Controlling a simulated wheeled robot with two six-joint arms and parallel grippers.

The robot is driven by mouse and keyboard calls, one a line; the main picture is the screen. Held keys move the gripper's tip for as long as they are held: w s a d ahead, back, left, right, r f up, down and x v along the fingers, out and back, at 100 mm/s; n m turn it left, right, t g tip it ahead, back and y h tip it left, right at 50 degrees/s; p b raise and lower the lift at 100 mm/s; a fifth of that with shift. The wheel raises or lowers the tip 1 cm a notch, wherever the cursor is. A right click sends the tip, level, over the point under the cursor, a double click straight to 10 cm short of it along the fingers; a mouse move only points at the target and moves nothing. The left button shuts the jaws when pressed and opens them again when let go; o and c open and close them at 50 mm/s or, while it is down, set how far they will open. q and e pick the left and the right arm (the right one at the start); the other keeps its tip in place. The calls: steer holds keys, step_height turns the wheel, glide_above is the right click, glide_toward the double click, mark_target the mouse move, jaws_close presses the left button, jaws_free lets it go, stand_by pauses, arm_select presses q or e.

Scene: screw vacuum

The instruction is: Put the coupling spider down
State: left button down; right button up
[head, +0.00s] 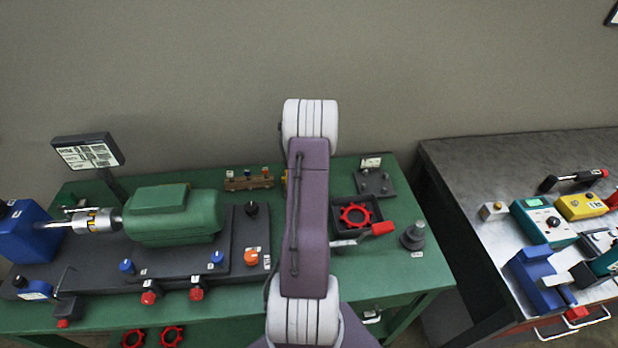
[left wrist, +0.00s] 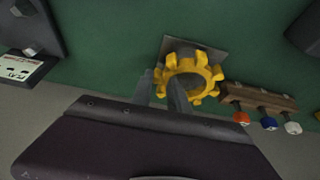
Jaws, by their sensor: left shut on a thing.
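A yellow coupling spider (left wrist: 211,80), a toothed ring, shows in the left wrist view. My left gripper (left wrist: 165,92) is shut on its near rim. A grey square plate (left wrist: 216,54) lies on the green table behind the ring; whether the ring touches the plate I cannot tell. In the head view only a yellow sliver of the spider (head: 285,178) shows, left of my arm, which hides the gripper. A red toothed ring (head: 355,215) lies in a dark tray (head: 335,205) to the right of my arm. My right gripper is not in view.
A wooden block with coloured-topped pegs (left wrist: 257,97) stands close to the spider, on its right in the left wrist view. A green motor (head: 175,215) on a dark base stands left on the green table (head: 400,290). A grey bench (head: 455,180) with tools stands right.

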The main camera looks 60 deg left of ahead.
arm_select(q)
steer(key=shift+w+f, duration=0.1)
steer(key=shift+f, duration=0.75)
steer(key=shift+f, duration=0.15)
steer(key=c, duration=1.3)
jaws_free()
steer(key=shift+o, duration=0.2)
steer(key=shift+r, duration=0.4)
steer(key=v, duration=1.1)
steer(key=shift+d+r+p, duration=0.2)
steer(key=shift+r+p, duration=0.1)
steer(key=shift+r, duration=0.05)
